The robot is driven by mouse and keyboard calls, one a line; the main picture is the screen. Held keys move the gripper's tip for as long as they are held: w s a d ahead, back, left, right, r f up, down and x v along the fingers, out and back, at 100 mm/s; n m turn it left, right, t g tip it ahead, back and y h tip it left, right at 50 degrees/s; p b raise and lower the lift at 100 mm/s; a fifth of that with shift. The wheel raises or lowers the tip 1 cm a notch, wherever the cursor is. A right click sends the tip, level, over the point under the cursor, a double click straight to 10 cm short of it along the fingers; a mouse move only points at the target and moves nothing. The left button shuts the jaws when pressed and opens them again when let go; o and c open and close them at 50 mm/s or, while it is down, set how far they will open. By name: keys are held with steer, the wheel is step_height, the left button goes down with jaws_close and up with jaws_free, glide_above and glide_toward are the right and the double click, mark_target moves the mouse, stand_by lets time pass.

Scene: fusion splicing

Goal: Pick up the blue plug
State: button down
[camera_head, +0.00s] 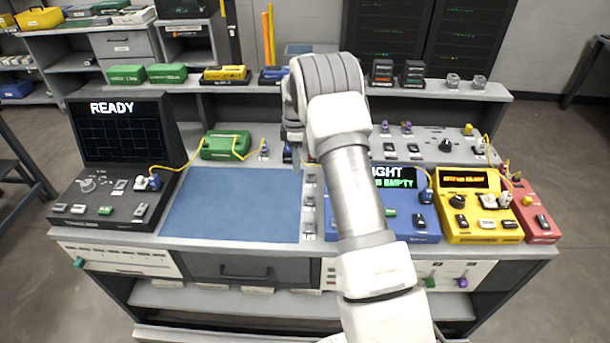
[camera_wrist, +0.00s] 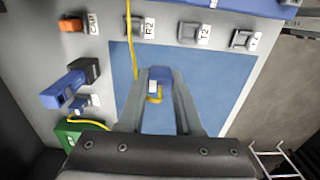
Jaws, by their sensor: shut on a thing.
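My gripper (camera_wrist: 160,92) is shut on a blue plug (camera_wrist: 160,74) in the wrist view. The plug sits between the two fingertips, with a pale patch on its face and a short piece of yellow cable showing just below it. The blue mat lies behind it in that view. I cannot tell the exact gap between plug and mat. In the head view my arm hides the plug, and the gripper shows only in part near the back right corner of the blue mat (camera_head: 232,205).
A green box (camera_head: 222,146) with a yellow cable stands behind the mat. A black READY console (camera_head: 110,150) is at the left. Blue, yellow (camera_head: 470,212) and red (camera_head: 536,215) units stand at the right. Labelled slots, including R2 (camera_wrist: 143,27) and T2 (camera_wrist: 190,32), line the mat.

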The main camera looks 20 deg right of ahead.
steer(key=w+a+r, duration=0.1)
steer(key=w+r, duration=0.2)
steer(key=w, duration=0.2)
steer(key=shift+a, duration=0.35)
steer(key=c, duration=1.1)
jaws_free()
jaws_close()
steer(key=shift+s, duration=0.15)
